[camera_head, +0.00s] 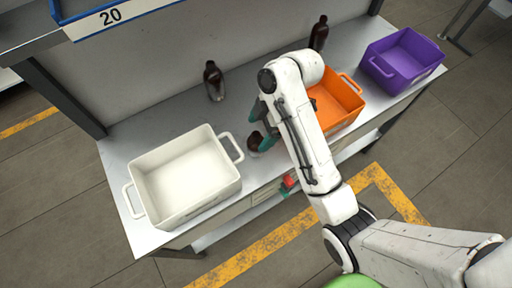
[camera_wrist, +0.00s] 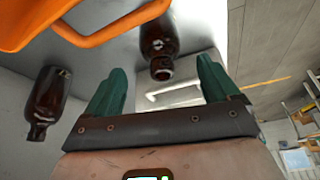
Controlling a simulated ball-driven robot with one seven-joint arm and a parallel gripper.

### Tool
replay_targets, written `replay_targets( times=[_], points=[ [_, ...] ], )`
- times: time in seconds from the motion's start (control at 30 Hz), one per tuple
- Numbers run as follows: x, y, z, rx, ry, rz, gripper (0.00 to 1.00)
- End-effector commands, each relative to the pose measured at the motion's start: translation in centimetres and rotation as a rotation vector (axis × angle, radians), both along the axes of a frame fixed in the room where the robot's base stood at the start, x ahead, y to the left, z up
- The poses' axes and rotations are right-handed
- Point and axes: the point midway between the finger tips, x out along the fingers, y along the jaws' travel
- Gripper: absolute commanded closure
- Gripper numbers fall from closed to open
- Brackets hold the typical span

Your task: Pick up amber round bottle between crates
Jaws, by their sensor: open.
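The amber round bottle (camera_head: 254,141) stands on the bench between the white crate (camera_head: 185,175) and the orange crate (camera_head: 338,103), partly hidden by my gripper (camera_head: 262,126). My gripper is open, with its green fingers close to the bottle. In the wrist view the dark brown bottle (camera_wrist: 159,42) shows ahead, in the gap between the two fingertips (camera_wrist: 160,74). The fingers do not appear closed on it, and I cannot tell whether either one touches it.
A second amber bottle (camera_head: 214,82) stands behind the white crate, and a third (camera_head: 319,34) stands behind the orange crate. A purple crate (camera_head: 403,60) is at the right end. The wrist view also shows another bottle (camera_wrist: 47,97) and the orange crate's rim (camera_wrist: 100,36).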

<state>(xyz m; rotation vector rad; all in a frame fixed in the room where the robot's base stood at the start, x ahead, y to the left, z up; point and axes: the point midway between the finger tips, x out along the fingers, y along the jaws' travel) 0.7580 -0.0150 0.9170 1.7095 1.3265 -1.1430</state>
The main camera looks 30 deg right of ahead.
Motion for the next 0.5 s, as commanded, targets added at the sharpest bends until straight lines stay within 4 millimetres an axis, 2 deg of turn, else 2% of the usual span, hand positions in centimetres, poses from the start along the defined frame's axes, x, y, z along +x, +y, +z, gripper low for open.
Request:
replay_targets(
  times=[0.03, 0.17, 0.5],
  points=[
    [0.1, 0.2, -0.7, 0.000, -0.001, 0.001, 0.12],
    [0.1, 0.4, -1.1, 0.000, -0.001, 0.000, 0.12],
    [0.2, 1.7, -4.9, 0.001, 0.002, 0.000, 0.12]
  ],
)
